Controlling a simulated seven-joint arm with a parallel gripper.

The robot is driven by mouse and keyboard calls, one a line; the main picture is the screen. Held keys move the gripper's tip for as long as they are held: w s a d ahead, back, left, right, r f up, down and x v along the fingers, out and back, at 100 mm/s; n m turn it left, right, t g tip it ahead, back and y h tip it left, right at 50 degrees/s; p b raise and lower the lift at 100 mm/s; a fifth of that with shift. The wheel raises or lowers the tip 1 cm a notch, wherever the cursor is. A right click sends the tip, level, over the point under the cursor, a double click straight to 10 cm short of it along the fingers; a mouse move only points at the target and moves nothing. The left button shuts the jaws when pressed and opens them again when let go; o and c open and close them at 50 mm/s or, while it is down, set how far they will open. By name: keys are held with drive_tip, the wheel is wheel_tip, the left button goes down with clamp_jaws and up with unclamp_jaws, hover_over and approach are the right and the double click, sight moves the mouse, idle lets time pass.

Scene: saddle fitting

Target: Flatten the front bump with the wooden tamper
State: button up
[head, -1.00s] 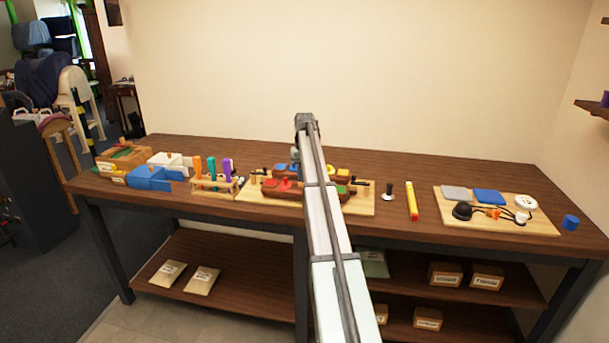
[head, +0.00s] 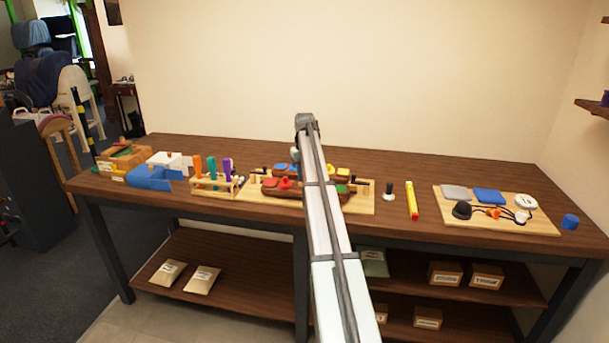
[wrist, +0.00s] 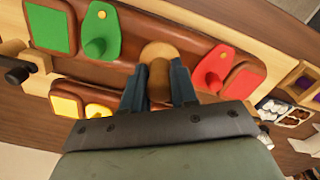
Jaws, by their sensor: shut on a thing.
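My gripper (wrist: 158,88) is shut on the wooden tamper (wrist: 158,52), whose rounded tan end shows between the dark blue fingers in the wrist view. The tamper is over the long brown padded piece (wrist: 140,25), between its green tab (wrist: 98,30) and its red tab (wrist: 212,68). The spot under the tamper is hidden, so I cannot see the bump or tell whether the tamper touches it. In the head view the brown piece (head: 272,193) lies on the light wooden board (head: 362,206), and my arm hides the gripper and tamper.
A second brown piece with yellow patches (wrist: 66,104) lies alongside. A black-ended clamp (wrist: 18,75) is at its end. A rack of coloured handles (head: 212,185) stands left of the board. A black-handled tool (head: 389,190) and a yellow stick (head: 411,200) are to the right.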

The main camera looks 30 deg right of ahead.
drive_tip(key=shift+r, duration=0.1)
drive_tip(key=shift+r, duration=2.4)
